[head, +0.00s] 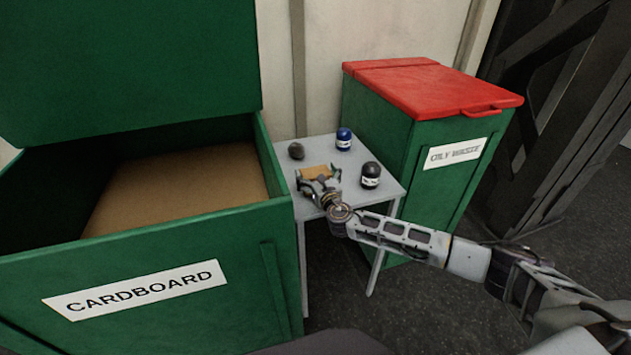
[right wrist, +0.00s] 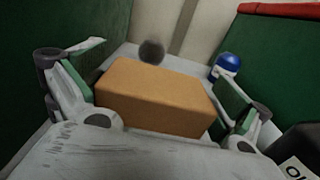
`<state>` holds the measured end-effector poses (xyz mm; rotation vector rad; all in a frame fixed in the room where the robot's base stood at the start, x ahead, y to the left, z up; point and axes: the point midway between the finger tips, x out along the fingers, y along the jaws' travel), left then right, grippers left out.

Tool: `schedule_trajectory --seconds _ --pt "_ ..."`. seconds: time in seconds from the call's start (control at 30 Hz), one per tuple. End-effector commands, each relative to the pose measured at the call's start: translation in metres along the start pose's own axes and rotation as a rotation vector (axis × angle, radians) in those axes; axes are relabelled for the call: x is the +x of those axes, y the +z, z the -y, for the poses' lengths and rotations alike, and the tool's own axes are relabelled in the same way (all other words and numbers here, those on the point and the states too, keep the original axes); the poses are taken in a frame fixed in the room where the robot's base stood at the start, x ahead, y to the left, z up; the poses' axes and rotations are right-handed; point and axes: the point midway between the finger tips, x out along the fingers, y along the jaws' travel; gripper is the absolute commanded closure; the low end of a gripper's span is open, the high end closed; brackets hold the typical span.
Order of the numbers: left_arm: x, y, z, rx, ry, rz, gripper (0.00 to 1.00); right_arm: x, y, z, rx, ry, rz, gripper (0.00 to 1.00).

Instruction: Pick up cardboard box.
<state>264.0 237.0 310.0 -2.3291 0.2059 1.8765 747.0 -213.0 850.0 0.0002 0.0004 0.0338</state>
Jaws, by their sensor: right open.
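The cardboard box (head: 315,172) is a small tan block on the grey side table (head: 347,148). It shows large in the middle of the right wrist view (right wrist: 157,97). My right gripper (head: 318,182) is at the box, with its open fingers on either side in the right wrist view (right wrist: 165,108). A gap shows at the right finger; I cannot tell whether the left finger touches the box. The gripper hides part of the box in the head view. My left gripper is not in view.
A green bin marked CARDBOARD (head: 150,290) stands open at left, holding flat brown cardboard (head: 180,190). A green oily-waste bin (head: 440,190) with a shut red lid (head: 430,88) stands at right. A blue can (head: 344,139), a dark can (head: 371,175) and a dark round object (head: 296,151) surround the box.

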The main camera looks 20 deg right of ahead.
Motion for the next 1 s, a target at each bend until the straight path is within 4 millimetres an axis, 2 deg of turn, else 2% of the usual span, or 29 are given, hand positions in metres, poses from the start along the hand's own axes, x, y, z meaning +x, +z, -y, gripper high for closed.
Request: schedule_trajectory --seconds 0.07,0.3,0.73,1.0 --pt "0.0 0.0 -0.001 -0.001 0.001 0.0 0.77 0.0 0.0 0.0 0.0 0.0 0.0 0.0" --pt "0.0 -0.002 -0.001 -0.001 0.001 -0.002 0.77 0.0 0.0 0.0 0.0 0.0 0.0 0.28" --pt "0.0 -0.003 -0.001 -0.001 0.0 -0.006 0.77 0.0 0.003 0.0 0.0 0.0 0.0 0.28" --pt "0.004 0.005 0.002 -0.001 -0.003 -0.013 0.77 0.0 0.019 0.001 0.0 -0.001 0.002 0.28"
